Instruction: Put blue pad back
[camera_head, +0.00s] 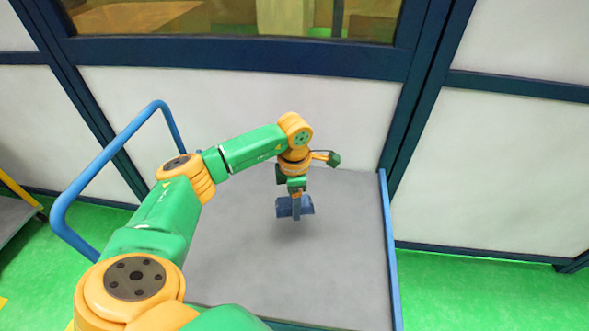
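A small dark blue pad (308,206) is at the tip of my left gripper (296,208), over the grey top of the cart (340,265). The pad shows on both sides of the finger, and the gripper appears shut on it. A soft shadow lies on the cart top below the pad, so it seems to hang a little above the surface. The far finger and the grip contact are hidden. My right gripper is not in view.
The cart has a blue push handle (90,175) at the left and a blue edge rail (388,240) at the right. The rest of its visible top is clear. A white panelled wall (345,115) with dark blue frames stands behind. The floor (460,290) is green.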

